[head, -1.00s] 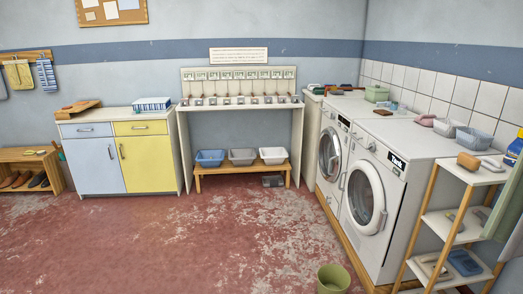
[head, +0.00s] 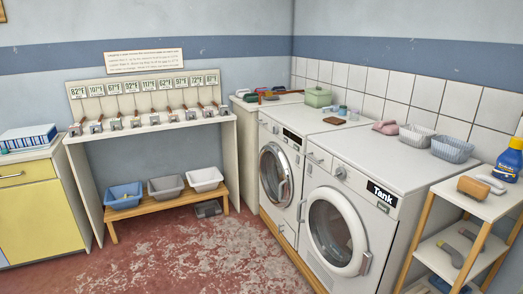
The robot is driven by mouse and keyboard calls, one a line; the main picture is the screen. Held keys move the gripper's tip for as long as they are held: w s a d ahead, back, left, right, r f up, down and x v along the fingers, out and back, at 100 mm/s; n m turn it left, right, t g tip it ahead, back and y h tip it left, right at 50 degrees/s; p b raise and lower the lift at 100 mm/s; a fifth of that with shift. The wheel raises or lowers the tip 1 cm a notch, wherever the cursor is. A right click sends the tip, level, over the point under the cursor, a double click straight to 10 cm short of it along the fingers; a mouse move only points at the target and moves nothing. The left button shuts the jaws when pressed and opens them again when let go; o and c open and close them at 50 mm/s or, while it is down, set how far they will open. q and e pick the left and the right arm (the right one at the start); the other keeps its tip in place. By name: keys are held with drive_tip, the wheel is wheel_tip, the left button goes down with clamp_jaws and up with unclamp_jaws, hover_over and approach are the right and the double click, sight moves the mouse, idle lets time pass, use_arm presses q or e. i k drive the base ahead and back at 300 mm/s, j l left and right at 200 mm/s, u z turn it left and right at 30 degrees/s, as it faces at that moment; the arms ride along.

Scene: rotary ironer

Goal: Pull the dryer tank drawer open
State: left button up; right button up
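The dryer (head: 345,205) is the nearer of two white front-loading machines along the right wall in the head view. Its round door (head: 336,236) is shut. The panel there looks flush, with no drawer standing out. A drawer-like section (head: 317,158) is at the panel's left end, also flush. Neither of my grippers is in view.
A second white machine (head: 278,165) stands left of the dryer. A wooden shelf rack (head: 487,204) with a blue bottle (head: 508,160) stands close at its right. Baskets (head: 452,149) sit on top. The red floor (head: 200,250) in front is clear.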

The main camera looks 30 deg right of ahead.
sight(321, 158)
drive_tip(key=i+z, duration=0.15)
drive_tip(key=i, duration=0.3)
drive_tip(key=i+j+z, duration=0.15)
drive_tip(key=i, duration=0.25)
drive_tip(key=i+j+z, duration=0.15)
drive_tip(key=i, duration=0.3)
